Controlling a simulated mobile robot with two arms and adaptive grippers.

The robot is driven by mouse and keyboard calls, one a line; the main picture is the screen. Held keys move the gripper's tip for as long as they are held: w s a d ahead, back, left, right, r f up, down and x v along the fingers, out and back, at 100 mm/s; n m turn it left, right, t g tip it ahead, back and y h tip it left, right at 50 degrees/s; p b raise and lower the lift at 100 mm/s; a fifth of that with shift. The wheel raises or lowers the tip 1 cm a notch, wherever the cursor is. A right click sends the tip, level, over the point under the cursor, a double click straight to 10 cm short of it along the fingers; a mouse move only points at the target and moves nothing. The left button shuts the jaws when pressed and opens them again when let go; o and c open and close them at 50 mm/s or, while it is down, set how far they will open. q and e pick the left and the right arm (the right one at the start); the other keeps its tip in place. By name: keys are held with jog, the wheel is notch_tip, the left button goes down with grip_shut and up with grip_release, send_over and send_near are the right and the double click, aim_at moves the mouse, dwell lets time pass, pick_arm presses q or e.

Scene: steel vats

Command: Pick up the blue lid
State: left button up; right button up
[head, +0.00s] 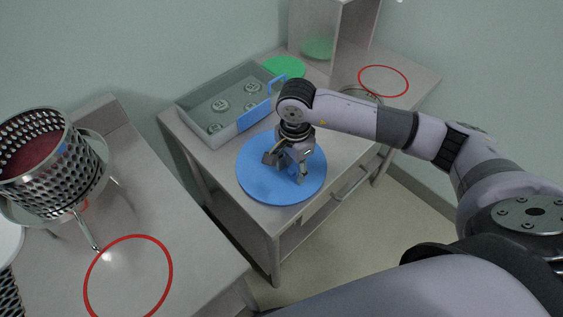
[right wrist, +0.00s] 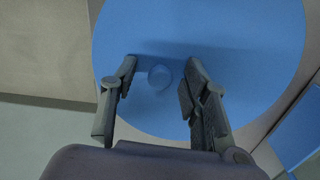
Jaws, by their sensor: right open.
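The blue lid (head: 258,182) is a flat round disc lying on the steel table in the middle of the head view. It fills much of the right wrist view (right wrist: 220,35), where a small round knob (right wrist: 159,76) shows near its middle. My right gripper (head: 286,172) is over the lid, pointing down. In the right wrist view the two fingers of the gripper (right wrist: 158,90) stand apart, one on each side of the knob, with gaps between. I cannot tell how far the fingertips are above the lid. My left gripper is not in view.
A tray with blue handles (head: 183,103) holding several round pieces stands behind the lid. A green disc (head: 284,66) lies near a steel box (head: 315,28). A perforated basket (head: 85,175) stands on the left table. Red rings mark the left table (head: 170,275) and right table (head: 408,84).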

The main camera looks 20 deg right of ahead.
jog(key=shift+c, duration=0.3)
grip_shut()
dwell(0.3)
